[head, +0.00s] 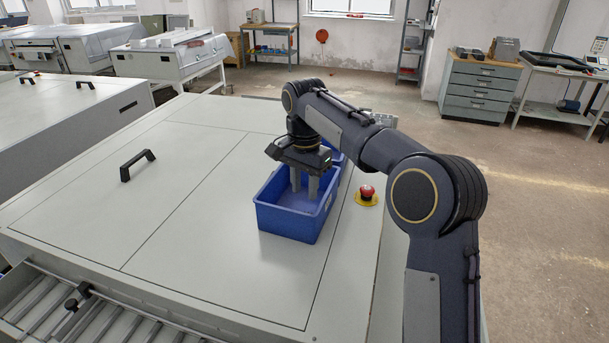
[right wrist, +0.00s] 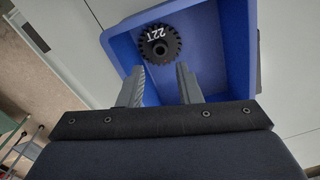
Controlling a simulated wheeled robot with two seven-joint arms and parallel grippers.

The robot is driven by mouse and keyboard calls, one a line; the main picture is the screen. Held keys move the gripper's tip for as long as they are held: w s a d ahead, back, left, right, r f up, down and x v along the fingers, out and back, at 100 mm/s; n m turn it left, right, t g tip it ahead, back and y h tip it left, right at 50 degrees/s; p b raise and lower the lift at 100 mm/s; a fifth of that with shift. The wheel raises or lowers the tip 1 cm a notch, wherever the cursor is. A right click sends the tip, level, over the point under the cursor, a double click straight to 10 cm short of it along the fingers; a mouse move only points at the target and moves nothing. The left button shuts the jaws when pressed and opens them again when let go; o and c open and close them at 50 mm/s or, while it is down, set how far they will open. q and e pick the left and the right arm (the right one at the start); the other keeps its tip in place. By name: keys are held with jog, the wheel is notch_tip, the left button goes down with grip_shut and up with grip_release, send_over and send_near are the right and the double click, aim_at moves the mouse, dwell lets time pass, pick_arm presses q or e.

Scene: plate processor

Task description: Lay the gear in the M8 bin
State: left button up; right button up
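The gear (right wrist: 158,45) is a black toothed disc marked 22T with a central hub. In the right wrist view it is inside a blue bin (right wrist: 118,50), just beyond my right fingertips. My right gripper (right wrist: 160,70) is open, with its two grey fingers apart and nothing visible between them. In the head view my right gripper (head: 304,193) points down into the blue bin (head: 284,222), which stands on the pale machine top. The gear is hidden in the head view. No M8 label can be read on the bin. My left gripper is not in view.
Another blue bin (head: 338,158) shows partly behind my right gripper. A red emergency button (head: 367,192) on a yellow base is right of the front bin. A black handle (head: 138,166) stands on the left panel. The machine top (head: 190,220) left of the bin is clear.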

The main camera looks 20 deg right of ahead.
jog(key=s+d+r+n+t+y, duration=0.1)
jog(key=s+d+r+n, duration=0.15)
jog(key=s, duration=0.55)
jog(key=s+d+r+n+t+y, duration=0.1)
jog(key=s+d+r+n+t, duration=0.15)
jog(key=s, duration=0.65)
jog(key=s+a+f+n, duration=0.1)
jog(key=s+f, duration=0.2)
jog(key=s, duration=0.2)
jog(key=s+a+f+n+t+y, duration=0.1)
jog(key=s+f, duration=0.3)
jog(key=s, duration=0.2)
jog(key=s+a+f+n+t, duration=0.1)
jog(key=s+f, duration=0.2)
jog(key=s, duration=0.2)
jog(key=shift+s+a+f+n+y, duration=0.1)
jog(key=shift+s+f+n+y, duration=0.05)
jog(key=shift+f+n+y, duration=0.25)
jog(key=shift+s+f, duration=0.1)
jog(key=shift+f, duration=0.1)
